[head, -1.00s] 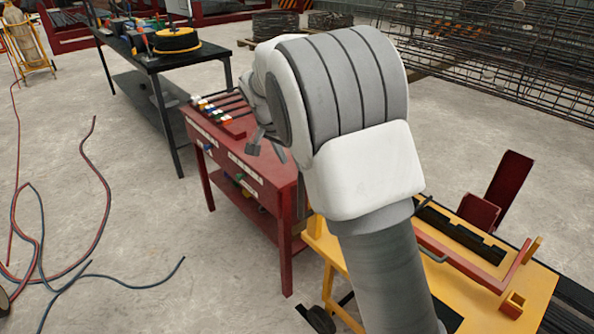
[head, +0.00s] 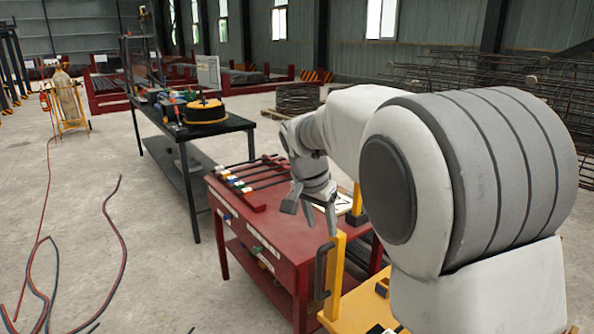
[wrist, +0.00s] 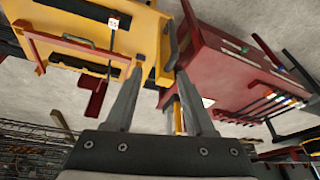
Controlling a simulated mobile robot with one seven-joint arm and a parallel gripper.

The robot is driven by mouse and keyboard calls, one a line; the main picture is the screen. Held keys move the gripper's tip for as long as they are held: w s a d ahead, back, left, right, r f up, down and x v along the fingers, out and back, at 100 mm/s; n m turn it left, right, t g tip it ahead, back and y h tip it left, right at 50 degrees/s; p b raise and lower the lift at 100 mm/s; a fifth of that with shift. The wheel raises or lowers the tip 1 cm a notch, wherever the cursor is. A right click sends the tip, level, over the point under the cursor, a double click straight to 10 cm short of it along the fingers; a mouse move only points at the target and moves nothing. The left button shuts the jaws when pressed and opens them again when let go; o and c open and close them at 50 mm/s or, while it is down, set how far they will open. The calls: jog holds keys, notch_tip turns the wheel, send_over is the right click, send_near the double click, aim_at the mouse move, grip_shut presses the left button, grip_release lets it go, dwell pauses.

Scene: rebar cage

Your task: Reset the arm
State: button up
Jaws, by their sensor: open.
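My gripper (head: 310,208) is open and empty in the head view, above the near right part of the red table (head: 285,240). In the wrist view my gripper (wrist: 188,75) shows two spread fingers with nothing between them. The red table (wrist: 222,65) lies beyond the right finger there, and the yellow bench (wrist: 150,20) lies beyond the left one. My arm hides much of the right side of the head view.
Several bars with coloured tags (head: 250,175) lie on the red table. A black table (head: 185,128) with a yellow-and-black round item (head: 205,110) stands behind. Rebar cages (head: 480,75) stand at the back right. Hoses (head: 110,235) lie on open floor at left.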

jog(key=s+d+r+n+y+p, duration=0.2)
jog(key=s+d+r+n+p, duration=0.3)
jog(key=s+r, duration=0.65)
jog(key=s+d+n+t+p, duration=0.2)
jog(key=s+d+p, duration=0.1)
jog(key=s, duration=1.4)
jog(key=shift+s+d+f+n, duration=0.15)
jog(key=shift+s+f+n, duration=0.15)
jog(key=shift+s+f, duration=0.1)
jog(key=shift+d, duration=0.15)
